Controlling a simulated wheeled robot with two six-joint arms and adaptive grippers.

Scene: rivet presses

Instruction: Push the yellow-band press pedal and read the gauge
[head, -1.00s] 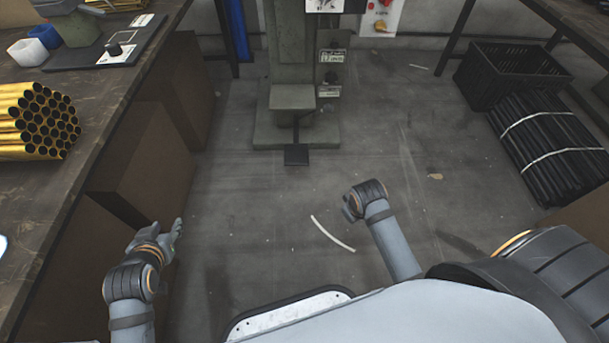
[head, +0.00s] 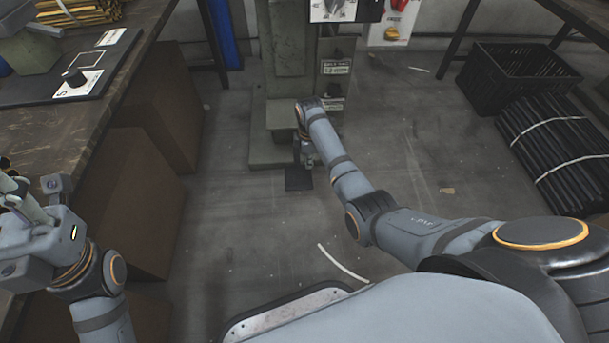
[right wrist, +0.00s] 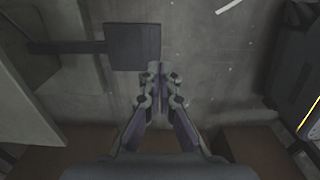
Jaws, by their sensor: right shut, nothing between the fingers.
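The press (head: 290,50) is a grey-green column on a floor base, at the top middle of the head view. No yellow band or gauge dial shows clearly on it. Its black square pedal (head: 298,181) sits low in front of the base. The pedal also shows with its bar in the right wrist view (right wrist: 132,46). My right gripper (head: 306,163) points down over the pedal, partly hiding it. Its fingers (right wrist: 158,68) are shut and empty near a pedal corner; I cannot tell whether they touch. My left gripper (head: 18,195) is at the left edge by the bench, finger opening unclear.
A workbench (head: 130,60) with a black mat (head: 75,75) runs along the left. A black crate (head: 510,75) and strapped black bars (head: 560,140) lie at right. The floor between is mostly clear.

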